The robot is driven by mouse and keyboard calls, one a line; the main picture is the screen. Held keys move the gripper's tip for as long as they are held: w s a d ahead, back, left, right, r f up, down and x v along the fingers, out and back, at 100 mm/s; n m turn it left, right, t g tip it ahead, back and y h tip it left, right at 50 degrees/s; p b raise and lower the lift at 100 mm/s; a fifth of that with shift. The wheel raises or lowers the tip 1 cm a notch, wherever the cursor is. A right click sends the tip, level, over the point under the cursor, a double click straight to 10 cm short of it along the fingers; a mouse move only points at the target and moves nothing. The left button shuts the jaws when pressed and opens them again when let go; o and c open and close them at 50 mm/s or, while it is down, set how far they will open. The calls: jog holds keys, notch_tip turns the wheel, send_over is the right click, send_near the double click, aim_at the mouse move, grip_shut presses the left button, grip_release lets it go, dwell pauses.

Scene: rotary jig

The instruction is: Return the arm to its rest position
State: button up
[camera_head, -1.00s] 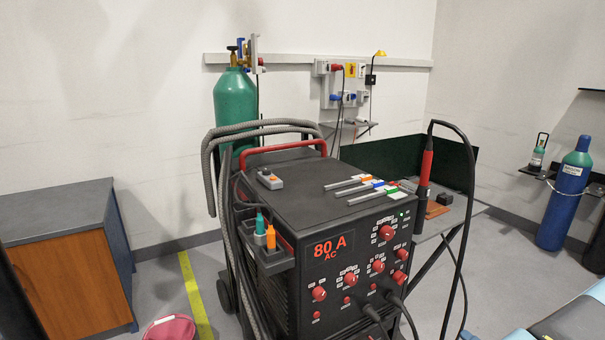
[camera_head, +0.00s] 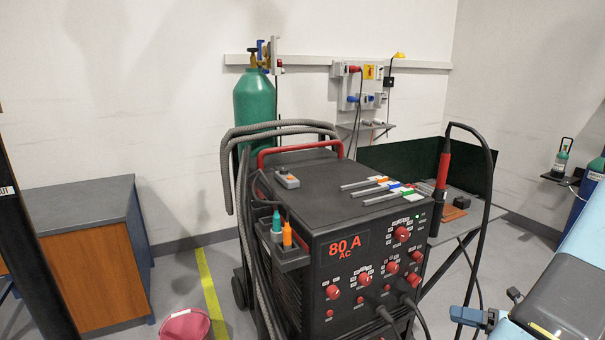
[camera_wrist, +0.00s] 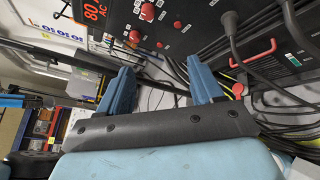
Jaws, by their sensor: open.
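My gripper (camera_wrist: 162,88) is open in the wrist view, its two blue fingers apart with nothing between them. Part of my light-blue arm (camera_head: 575,280) shows at the lower right of the head view, and a blue finger (camera_head: 468,316) points left from it. The gripper is in front of and to the right of the black welding machine (camera_head: 310,200), apparently clear of it. In the wrist view the machine's red-knobbed front (camera_wrist: 160,25) is beyond the fingers, tilted in the picture.
A green gas cylinder (camera_head: 254,105) stands behind the machine. A red-handled torch (camera_head: 443,172) hangs upright at its right, with a looping black cable. A grey-topped cabinet (camera_head: 85,210) and a pink bucket (camera_head: 185,325) are at left. Cables (camera_wrist: 290,95) hang near the fingers.

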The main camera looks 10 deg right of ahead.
jog(key=a+r+n+g+h, duration=0.5)
jog(key=a+r+n+g, duration=0.5)
jog(key=a+r+n, duration=0.8)
jog(key=s+a+r+n+t+h, duration=0.2)
jog(key=s+a+r+n+h, duration=0.1)
jog(key=r+n, duration=0.5)
jog(key=s+a+r+n+t+h, duration=0.3)
jog(key=r+n, duration=0.4)
jog(key=n, duration=0.3)
jog(key=shift+s+r+h, duration=0.35)
jog(key=shift+s+h, duration=0.4)
jog(key=shift+h, duration=0.05)
jog(key=shift+c, duration=0.5)
